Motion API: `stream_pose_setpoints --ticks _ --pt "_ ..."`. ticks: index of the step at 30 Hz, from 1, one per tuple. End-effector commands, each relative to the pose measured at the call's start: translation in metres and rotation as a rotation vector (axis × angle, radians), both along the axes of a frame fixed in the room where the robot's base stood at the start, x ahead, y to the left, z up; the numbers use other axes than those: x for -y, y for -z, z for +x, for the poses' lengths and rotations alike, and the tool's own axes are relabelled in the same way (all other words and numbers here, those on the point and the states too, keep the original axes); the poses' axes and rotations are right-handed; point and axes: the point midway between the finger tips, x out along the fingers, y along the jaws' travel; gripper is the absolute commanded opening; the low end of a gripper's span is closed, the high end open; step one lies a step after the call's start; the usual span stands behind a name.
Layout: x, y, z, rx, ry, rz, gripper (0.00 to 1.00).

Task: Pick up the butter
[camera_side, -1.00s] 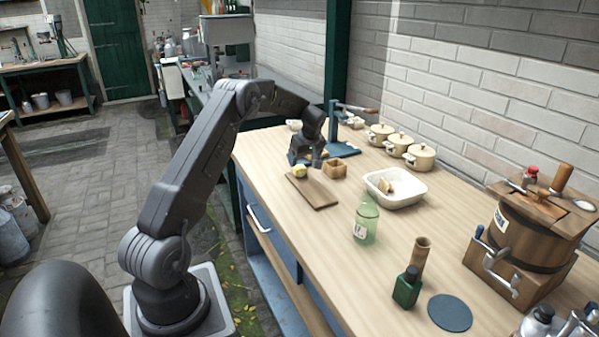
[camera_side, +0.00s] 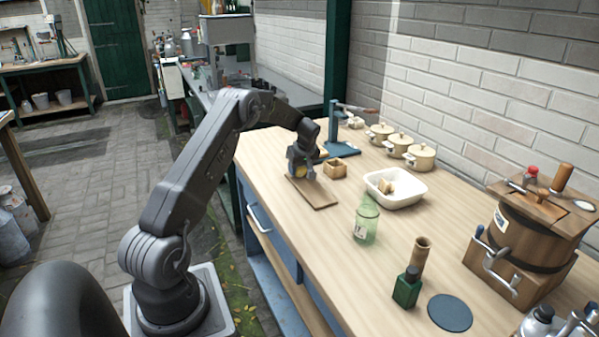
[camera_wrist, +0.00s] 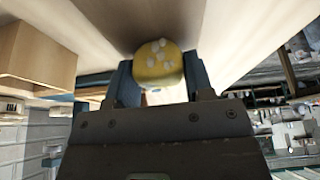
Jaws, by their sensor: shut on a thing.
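The butter (camera_wrist: 158,66) is a yellow, rounded lump with pale bits on it. It sits between the two fingers of my gripper (camera_wrist: 160,80) in the wrist view, and the fingers are shut on it. In the side view my gripper (camera_side: 301,172) is low over the far part of a brown wooden board (camera_side: 318,196), and the butter is mostly hidden by the fingers. I cannot tell whether the butter still touches the board.
A small wooden box (camera_side: 335,169) stands just right of my gripper. A white dish (camera_side: 408,199) with pieces in it, a green jar (camera_side: 366,222), a dark green bottle (camera_side: 407,288) and a wooden churn (camera_side: 530,235) stand further right. A blue stand (camera_side: 341,149) is behind.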

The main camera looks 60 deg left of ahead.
Motion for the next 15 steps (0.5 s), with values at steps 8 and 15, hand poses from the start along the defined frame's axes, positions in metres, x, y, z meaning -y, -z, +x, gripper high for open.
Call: stream_pose_setpoints --ticks 8,15 --pt "0.0000 -0.0004 0.0001 0.000 0.000 0.000 0.24" --pt "-0.0003 -0.0062 0.0004 0.001 0.000 0.002 0.24"
